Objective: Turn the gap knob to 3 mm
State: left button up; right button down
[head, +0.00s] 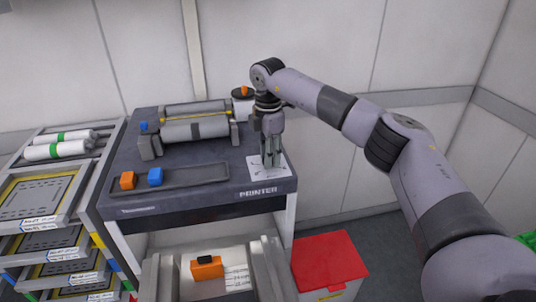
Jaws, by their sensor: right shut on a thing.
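My right gripper (271,160) points straight down at the front right corner of the dark printer table (215,160). Its fingers are shut over the middle of a white marked plate (256,173), the likely place of the gap knob. The knob is hidden by the fingers, and the marks on the plate are too small to read, so its setting cannot be told. My left gripper is not in view.
A roller unit (195,130) stands at the back of the table, beside a round white container (242,106). A red-lidded bin (325,262) stands at lower right.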

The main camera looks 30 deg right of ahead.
jog(key=shift+w+d+r+m, duration=0.1)
jog(key=shift+r+m, duration=0.05)
jog(key=shift+m, duration=0.35)
jog(key=c, duration=1.2)
grip_release()
jog(key=shift+c, duration=0.2)
notch_tip(320, 180, up, 12)
jog(key=shift+f, duration=0.2)
